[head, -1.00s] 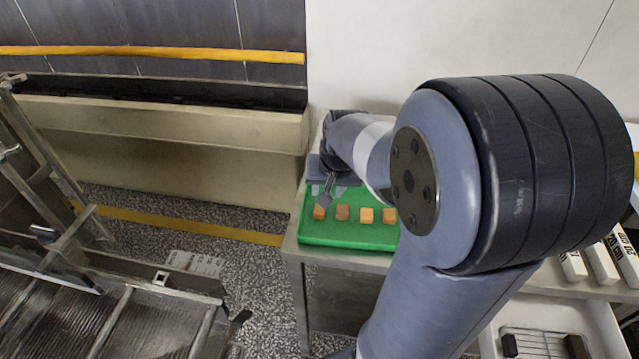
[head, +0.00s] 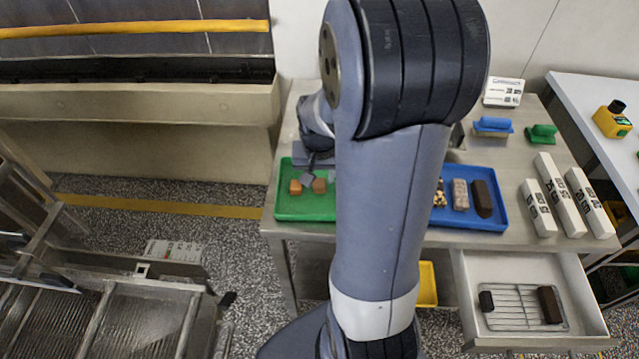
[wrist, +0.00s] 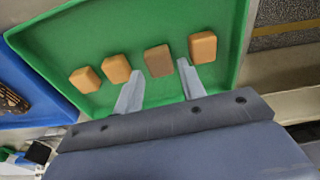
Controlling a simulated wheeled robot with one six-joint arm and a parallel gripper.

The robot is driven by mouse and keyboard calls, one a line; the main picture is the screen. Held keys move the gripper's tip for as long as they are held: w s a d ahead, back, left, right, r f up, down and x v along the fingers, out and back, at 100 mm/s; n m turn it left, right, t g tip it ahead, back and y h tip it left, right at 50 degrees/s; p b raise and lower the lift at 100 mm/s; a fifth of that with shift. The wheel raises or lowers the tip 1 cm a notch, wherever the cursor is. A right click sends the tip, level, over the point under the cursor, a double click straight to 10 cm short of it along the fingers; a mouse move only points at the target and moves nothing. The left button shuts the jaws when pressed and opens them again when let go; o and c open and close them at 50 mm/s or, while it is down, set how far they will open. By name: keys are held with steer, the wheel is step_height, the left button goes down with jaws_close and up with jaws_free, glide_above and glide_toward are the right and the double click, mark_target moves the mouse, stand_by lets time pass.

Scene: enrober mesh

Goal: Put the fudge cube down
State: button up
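A green tray (head: 300,214) on the steel table holds a row of small cubes. In the wrist view the green tray (wrist: 75,45) shows several tan cubes, with one browner cube (wrist: 158,60) second from the right. I take this browner one as the fudge cube, but no label shows. My gripper (wrist: 160,66) is open, its two fingers apart on either side of the browner cube, with gaps showing. The cube appears to rest on the tray. In the head view my gripper (head: 318,181) is at the tray beside the left cubes; my arm hides the tray's right part.
A blue tray (head: 480,222) with dark and speckled bars lies right of my arm. White boxes (head: 565,195) stand farther right. An open drawer (head: 475,270) with a wire rack juts out below. A metal mesh conveyor (head: 110,320) is at lower left, with bare floor between.

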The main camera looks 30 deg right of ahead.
mark_target(320, 186)
steer(key=shift+w+d+f, duration=0.1)
steer(key=shift+w+f, duration=0.05)
steer(key=shift+f, duration=1.2)
steer(key=c, duration=0.5)
steer(key=shift+c, duration=0.2)
